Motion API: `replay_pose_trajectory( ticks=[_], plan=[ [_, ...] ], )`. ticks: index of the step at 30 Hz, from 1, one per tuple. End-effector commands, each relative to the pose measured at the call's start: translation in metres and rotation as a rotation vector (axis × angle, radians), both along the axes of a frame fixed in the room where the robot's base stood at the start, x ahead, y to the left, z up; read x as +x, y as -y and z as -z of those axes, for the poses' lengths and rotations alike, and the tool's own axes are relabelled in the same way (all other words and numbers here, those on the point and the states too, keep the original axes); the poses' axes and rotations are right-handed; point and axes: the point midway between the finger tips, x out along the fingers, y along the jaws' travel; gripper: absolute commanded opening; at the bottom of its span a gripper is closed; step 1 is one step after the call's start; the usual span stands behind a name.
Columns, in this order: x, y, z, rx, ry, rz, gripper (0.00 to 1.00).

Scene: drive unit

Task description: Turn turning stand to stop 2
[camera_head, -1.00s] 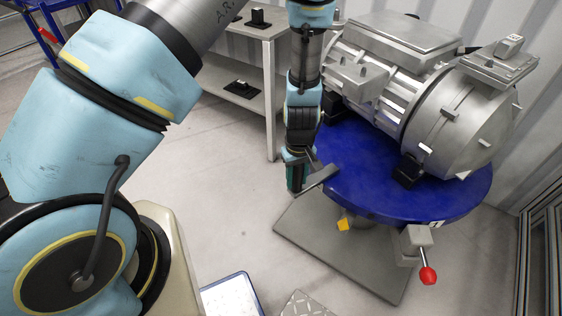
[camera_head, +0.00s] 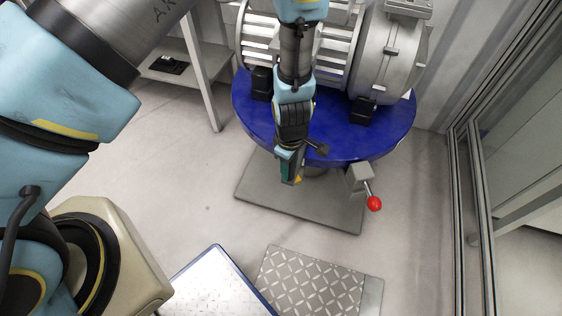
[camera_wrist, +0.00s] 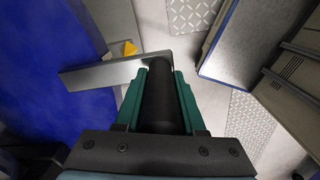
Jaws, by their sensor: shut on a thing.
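The turning stand has a round blue table (camera_head: 372,143) on a grey floor plate (camera_head: 330,213), with a large grey motor (camera_head: 385,60) on top. My gripper (camera_head: 291,168) is at the table's front edge. In the wrist view its green jaws are closed around an upright black handle (camera_wrist: 160,100). A flat grey bar (camera_wrist: 105,75) joins this handle to the blue table (camera_wrist: 45,85). A yellow pointer (camera_wrist: 129,48) shows beside the bar. A lever with a red ball (camera_head: 374,204) sticks out of a grey bracket (camera_head: 359,177) right of my gripper. Stop markings cannot be read.
A blue-edged tray-like surface (camera_head: 215,285) and a tread plate (camera_head: 312,282) lie in front of the stand. A grey shelf unit (camera_head: 200,75) stands behind left. A metal-framed glazed panel (camera_head: 470,190) is at the right. Floor between is bare.

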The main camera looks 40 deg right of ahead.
Motion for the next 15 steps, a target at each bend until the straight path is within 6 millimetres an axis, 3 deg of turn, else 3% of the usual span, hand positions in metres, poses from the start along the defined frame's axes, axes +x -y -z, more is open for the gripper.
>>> replay_pose_trajectory(
  ticks=[14, 15],
  plan=[
    [-0.0022, 0.0002, 0.0003, 0.003, -0.001, -0.01, 0.0],
    [-0.0021, 0.0002, 0.0003, 0.003, -0.001, -0.009, 0.42]
  ],
)
